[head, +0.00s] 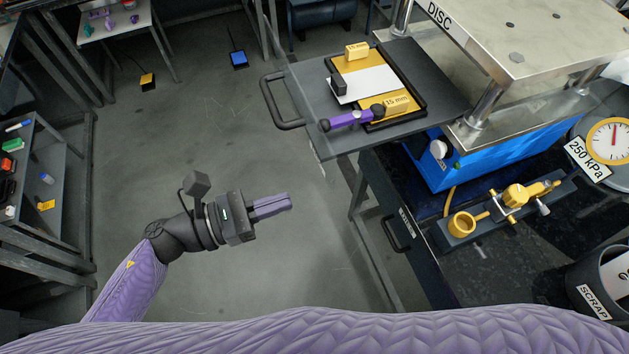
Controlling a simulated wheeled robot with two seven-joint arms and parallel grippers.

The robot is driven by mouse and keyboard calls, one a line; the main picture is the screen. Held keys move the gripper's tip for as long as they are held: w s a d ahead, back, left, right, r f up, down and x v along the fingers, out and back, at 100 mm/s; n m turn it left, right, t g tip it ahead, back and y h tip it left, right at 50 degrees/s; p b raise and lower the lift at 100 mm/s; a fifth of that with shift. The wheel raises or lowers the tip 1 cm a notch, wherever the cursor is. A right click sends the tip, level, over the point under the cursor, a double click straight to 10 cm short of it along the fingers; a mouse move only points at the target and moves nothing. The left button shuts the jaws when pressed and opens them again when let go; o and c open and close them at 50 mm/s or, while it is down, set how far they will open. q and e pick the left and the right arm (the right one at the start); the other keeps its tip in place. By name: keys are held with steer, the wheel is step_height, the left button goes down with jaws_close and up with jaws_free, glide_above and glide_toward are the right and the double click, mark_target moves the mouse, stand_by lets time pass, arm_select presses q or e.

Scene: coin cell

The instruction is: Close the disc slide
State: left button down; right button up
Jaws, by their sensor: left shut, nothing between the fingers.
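The disc slide (440,87) is a dark grey tray pulled out to the left from under the metal top of the machine marked DISC (530,30). Its black bar handle (275,102) is at its left end. On the slide lies a black-rimmed frame (421,107) with yellow plates, a white sheet (372,84) and a purple-and-black bar (350,119). My left gripper (288,202) is shut and empty, below the handle in the picture and apart from it, over the open floor. My right gripper does not show.
A blue block (510,145) sits under the machine top. A yellow valve fitting (505,200), a pressure gauge (608,140) and a SCRAP bin (600,285) stand on the right. A grey shelf (60,185) is at the left.

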mark_target(330, 186)
arm_select(q)
steer(key=p+x, duration=0.1)
steer(key=x, duration=0.5)
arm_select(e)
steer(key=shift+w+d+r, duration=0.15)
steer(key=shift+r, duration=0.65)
